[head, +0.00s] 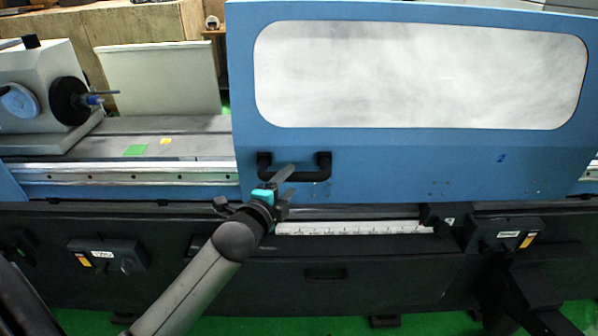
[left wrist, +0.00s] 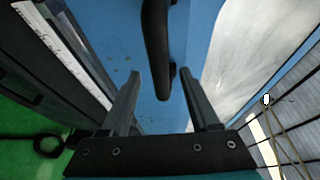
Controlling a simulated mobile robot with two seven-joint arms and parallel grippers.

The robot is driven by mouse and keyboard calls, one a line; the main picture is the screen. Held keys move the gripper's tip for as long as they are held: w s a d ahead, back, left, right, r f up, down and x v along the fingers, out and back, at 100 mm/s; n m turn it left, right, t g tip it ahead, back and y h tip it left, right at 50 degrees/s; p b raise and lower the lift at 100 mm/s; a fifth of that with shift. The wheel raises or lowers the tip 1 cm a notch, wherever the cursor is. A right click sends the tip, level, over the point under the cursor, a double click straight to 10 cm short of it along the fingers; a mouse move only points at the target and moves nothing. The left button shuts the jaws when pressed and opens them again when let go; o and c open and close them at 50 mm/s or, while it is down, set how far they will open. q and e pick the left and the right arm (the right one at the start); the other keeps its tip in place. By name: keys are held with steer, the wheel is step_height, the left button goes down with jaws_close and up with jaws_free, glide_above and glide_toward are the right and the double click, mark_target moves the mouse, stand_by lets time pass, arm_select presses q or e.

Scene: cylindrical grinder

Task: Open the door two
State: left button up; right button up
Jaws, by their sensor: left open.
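Door two (head: 400,160) is a large blue panel with a big pale window and a small "2" at its lower right. It covers the middle and right of the machine. Its black bar handle (head: 322,172) is at the door's lower left. My left gripper (head: 284,178) is at the handle, its fingers pointing up toward the bar. In the left wrist view the gripper (left wrist: 159,78) is open, and the handle (left wrist: 156,45) shows between its two fingers. I cannot tell whether either finger touches it. My right gripper is not in view.
A metal rail (head: 130,174) runs along the machine front left of the door. A white grinder head (head: 40,85) with a black wheel stands at the left. Dark control boxes (head: 505,233) and a white scale (head: 350,228) sit below the door.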

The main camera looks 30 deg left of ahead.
arm_select(q)
steer(key=x, duration=0.7)
steer(key=shift+b, duration=0.3)
jaws_close()
steer(key=shift+f, duration=0.1)
stand_by(1.1)
